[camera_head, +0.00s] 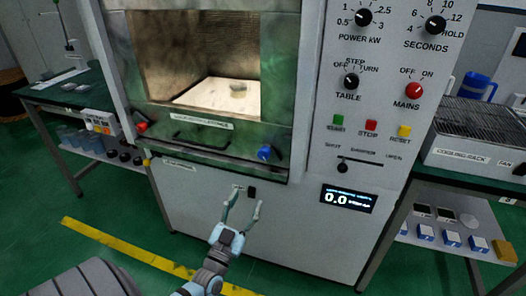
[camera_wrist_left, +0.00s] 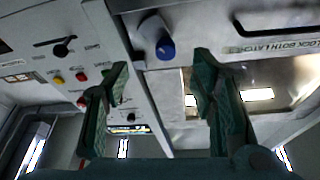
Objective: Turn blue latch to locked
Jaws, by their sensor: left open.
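The blue latch (camera_head: 265,153) is a round knob at the lower right corner of the microwave chamber's door frame. It also shows in the left wrist view (camera_wrist_left: 164,46), above the gap between my fingers. Whether it stands at locked is too small to tell. A red latch (camera_head: 142,127) sits at the lower left of the same frame. My left gripper (camera_head: 245,197) is open and empty, below the blue latch and apart from it, in front of the lower cabinet panel. Its green fingers are spread wide in the left wrist view (camera_wrist_left: 161,62). My right gripper is out of view.
A dark handle bar (camera_head: 195,141) runs between the latches. The control panel with a red mains knob (camera_head: 414,90) and a slider (camera_head: 342,169) stands to the right. A cooling rack (camera_head: 470,126) is at far right. A green-topped bench (camera_head: 72,91) stands at left.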

